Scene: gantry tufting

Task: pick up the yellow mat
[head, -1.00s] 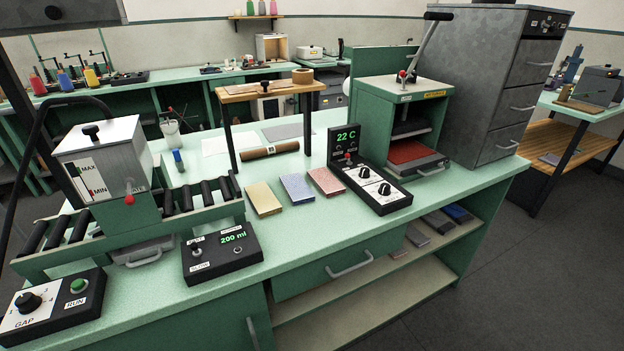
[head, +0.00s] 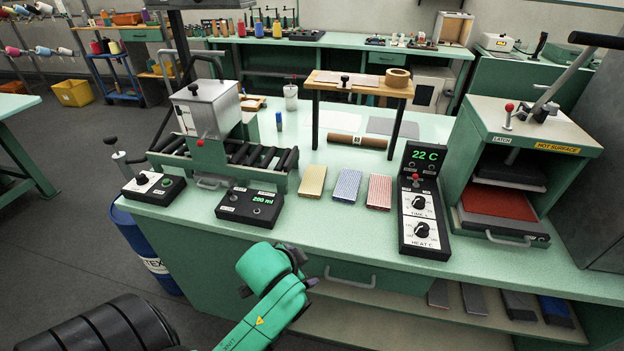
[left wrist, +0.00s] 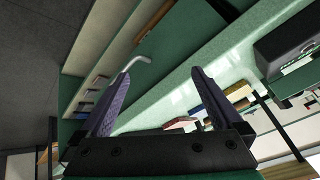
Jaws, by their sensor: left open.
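The yellow mat (head: 312,181) lies flat on the green bench in the head view, leftmost in a row with a blue mat (head: 345,186) and a red mat (head: 379,192). My left gripper (head: 306,268) is in front of the bench edge, on the near side of the mats and well apart from them. The left wrist view shows its two fingers (left wrist: 161,73) spread with nothing between them. There the yellow mat (left wrist: 238,91) shows partly, right of the right finger, with the red mat (left wrist: 180,123) lower down. My right gripper is not in view.
A black control box (head: 246,206) stands left of the mats, and the 22 C control panel (head: 424,205) right of them. A small wooden-topped stand (head: 358,84) is behind. A drawer handle (head: 350,279) juts from the bench front. The heat press (head: 510,180) is at right.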

